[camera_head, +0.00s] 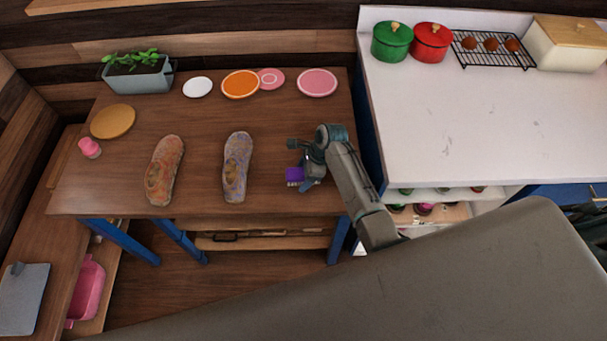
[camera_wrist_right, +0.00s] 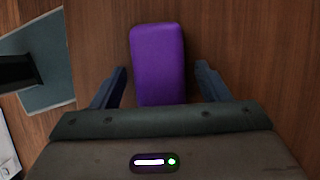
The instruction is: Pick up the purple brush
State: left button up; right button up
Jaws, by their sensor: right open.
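The purple brush (camera_head: 294,175) lies on the wooden table near its right front, partly hidden by my gripper in the head view. In the right wrist view the purple brush (camera_wrist_right: 157,60) shows from above as a rounded purple block. My right gripper (camera_head: 303,182) is over the brush. In the right wrist view its two fingers (camera_wrist_right: 160,82) are open, one on each side of the brush, with a gap on both sides. My left gripper is not in view.
Two worn shoe-like objects (camera_head: 165,170) (camera_head: 237,167) lie left of the brush on the table (camera_head: 200,125). Several plates, including an orange one (camera_head: 240,84), lie at the back beside a planter (camera_head: 137,78). The white counter (camera_head: 460,130) stands at the right.

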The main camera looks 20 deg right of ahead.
aim_at(300, 172)
dwell(0.4)
jog(key=shift+f, duration=0.1)
jog(key=c, duration=1.1)
jog(key=shift+r+p, duration=0.3)
jog(key=shift+r, duration=0.1)
notch_tip(300, 172, up, 3)
jog(key=p, duration=0.4)
jog(key=shift+r, duration=0.15)
jog(key=s+p, duration=0.1)
jog(key=s+a+p, duration=0.1)
jog(key=p, duration=0.1)
jog(key=shift+a+r, duration=0.15)
jog(key=shift+r, duration=0.1)
jog(key=s+a, duration=0.7)
jog(key=s, duration=0.4)
jog(key=shift+s+a+r+b, duration=0.15)
jog(key=shift+s+r+b, duration=0.1)
jog(key=shift+r+b, duration=0.15)
